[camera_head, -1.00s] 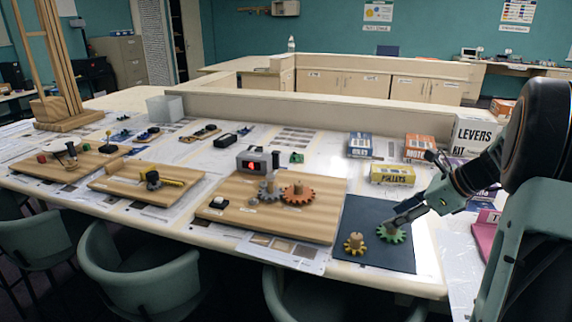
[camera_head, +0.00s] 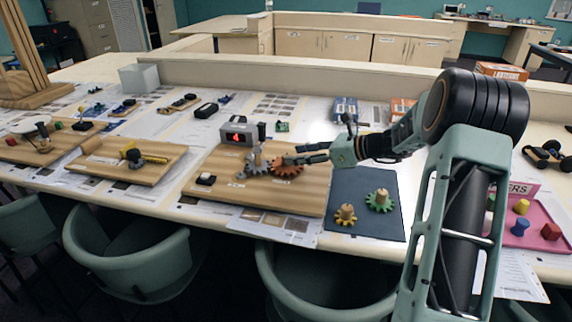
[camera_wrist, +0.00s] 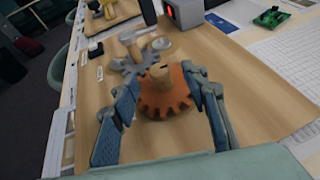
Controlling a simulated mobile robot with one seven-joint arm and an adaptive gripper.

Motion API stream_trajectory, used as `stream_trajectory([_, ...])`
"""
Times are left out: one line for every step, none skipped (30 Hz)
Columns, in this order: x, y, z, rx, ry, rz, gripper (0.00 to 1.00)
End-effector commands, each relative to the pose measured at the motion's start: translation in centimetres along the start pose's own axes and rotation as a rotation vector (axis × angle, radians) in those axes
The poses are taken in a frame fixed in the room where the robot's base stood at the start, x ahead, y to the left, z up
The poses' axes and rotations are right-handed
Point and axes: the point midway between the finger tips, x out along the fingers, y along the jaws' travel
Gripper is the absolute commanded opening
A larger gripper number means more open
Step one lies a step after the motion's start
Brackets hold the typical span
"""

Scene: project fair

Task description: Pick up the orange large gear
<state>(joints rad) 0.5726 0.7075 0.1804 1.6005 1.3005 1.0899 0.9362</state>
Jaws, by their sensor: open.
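The orange large gear (camera_head: 287,170) lies flat on a wooden board (camera_head: 225,197), meshed with or touching a grey gear (camera_head: 256,167) on its left. In the wrist view the orange gear (camera_wrist: 162,98) has a light wooden hub standing up from its middle. My gripper (camera_wrist: 168,98) is open, with one finger on the left side of the orange gear and the other on its right side. In the head view my gripper (camera_head: 304,155) is at the gear and partly covers it. I cannot tell whether the fingers touch the teeth.
A grey box with a red display (camera_head: 240,132) stands behind the gears. A pink tray (camera_head: 537,235) with coloured pieces is further right.

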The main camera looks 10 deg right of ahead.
Motion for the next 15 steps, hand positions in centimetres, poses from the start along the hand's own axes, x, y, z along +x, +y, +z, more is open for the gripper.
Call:
stream_trajectory([0.6, 0.1, -0.1, 0.001, -0.001, 0.003, 0.41])
stream_trajectory([1.0, 0.2, -0.1, 0.001, -0.001, 0.004, 0.41])
stream_trajectory([1.6, 0.2, -0.2, 0.001, 0.000, 0.005, 0.41])
stream_trajectory([2.1, 0.2, -0.2, 0.001, 0.001, 0.005, 0.41])
stream_trajectory([2.6, 0.2, -0.3, 0.001, 0.001, 0.005, 0.41])
stream_trajectory([3.2, 0.2, -0.3, 0.001, 0.000, 0.005, 0.41])
stream_trajectory([3.7, 0.2, -0.2, 0.001, 0.000, 0.005, 0.41])
stream_trajectory([4.0, 0.2, -0.3, 0.001, 0.000, 0.004, 0.41])
stream_trajectory([4.4, 0.1, -0.3, 0.001, 0.001, 0.002, 0.41])
stream_trajectory([4.6, 0.1, -0.3, 0.001, 0.001, 0.002, 0.41])
stream_trajectory([4.7, 0.1, -0.3, 0.001, 0.001, 0.002, 0.41])
stream_trajectory([4.7, 0.1, -0.3, 0.000, 0.001, 0.001, 0.41])
stream_trajectory([4.7, 0.1, -0.2, 0.000, 0.001, 0.001, 0.41])
stream_trajectory([4.7, 0.1, -0.2, 0.000, 0.001, 0.001, 0.41])
stream_trajectory([4.7, 0.1, -0.2, 0.000, 0.001, 0.001, 0.41])
